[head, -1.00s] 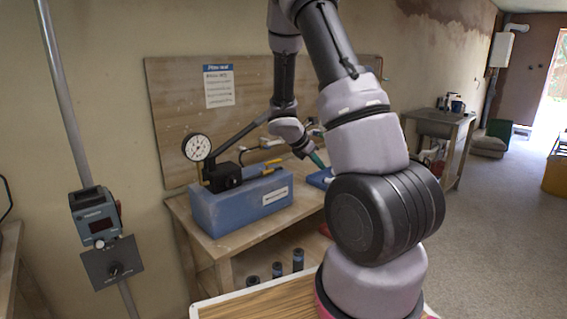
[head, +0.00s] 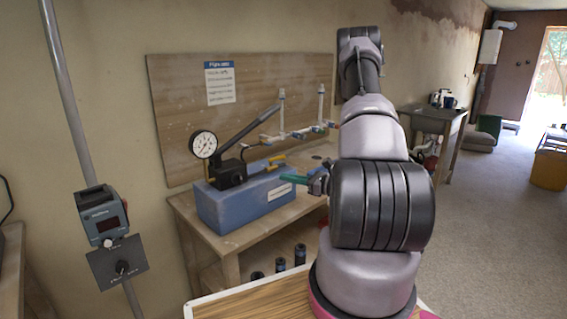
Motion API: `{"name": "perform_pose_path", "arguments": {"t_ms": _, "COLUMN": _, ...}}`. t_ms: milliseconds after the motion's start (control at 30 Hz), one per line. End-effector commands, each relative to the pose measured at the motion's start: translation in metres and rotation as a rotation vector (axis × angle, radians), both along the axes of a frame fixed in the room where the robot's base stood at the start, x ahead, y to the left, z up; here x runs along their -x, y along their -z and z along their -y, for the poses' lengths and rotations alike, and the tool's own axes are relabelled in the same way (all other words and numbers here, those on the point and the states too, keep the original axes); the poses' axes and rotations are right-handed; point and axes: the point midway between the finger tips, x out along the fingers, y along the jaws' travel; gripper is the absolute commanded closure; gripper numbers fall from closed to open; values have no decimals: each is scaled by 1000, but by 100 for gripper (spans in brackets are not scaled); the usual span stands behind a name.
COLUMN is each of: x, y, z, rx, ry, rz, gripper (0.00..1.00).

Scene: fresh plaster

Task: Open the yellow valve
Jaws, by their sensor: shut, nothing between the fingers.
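The yellow valve (head: 275,159) shows as a short yellow lever at the right end of the blue test pump (head: 243,206), beside a black fitting. It lies nearly level, tilted slightly up to the right. My gripper (head: 287,178), with green fingers, is shut and empty. It points left, just right of and a little below the yellow lever in the picture. I cannot tell whether it touches the pump. My forearm hides part of the bench behind it.
The pump stands on a wooden bench (head: 187,210) and carries a round gauge (head: 204,144) and a long black handle (head: 248,127) slanting up right. White pipes (head: 281,110) with small coloured fittings rise behind. A grey control box (head: 102,215) hangs at the left. Open floor lies right.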

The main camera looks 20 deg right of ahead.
Motion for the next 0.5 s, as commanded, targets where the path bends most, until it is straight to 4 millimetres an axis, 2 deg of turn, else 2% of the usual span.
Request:
{"name": "perform_pose_path", "arguments": {"t_ms": 33, "x": -9, "y": 4, "z": 28, "rx": -33, "ry": 136, "rz": -11, "gripper": 100}}
{"name": "perform_pose_path", "arguments": {"t_ms": 100, "x": -16, "y": 7, "z": 60, "rx": -64, "ry": 286, "rz": -15, "gripper": 100}}
{"name": "perform_pose_path", "arguments": {"t_ms": 200, "x": -20, "y": 10, "z": 89, "rx": -89, "ry": 419, "rz": -17, "gripper": 100}}
{"name": "perform_pose_path", "arguments": {"t_ms": 300, "x": -23, "y": 11, "z": 100, "rx": -98, "ry": 469, "rz": -15, "gripper": 100}}
{"name": "perform_pose_path", "arguments": {"t_ms": 500, "x": -48, "y": 11, "z": 94, "rx": -94, "ry": 468, "rz": -13, "gripper": 100}}
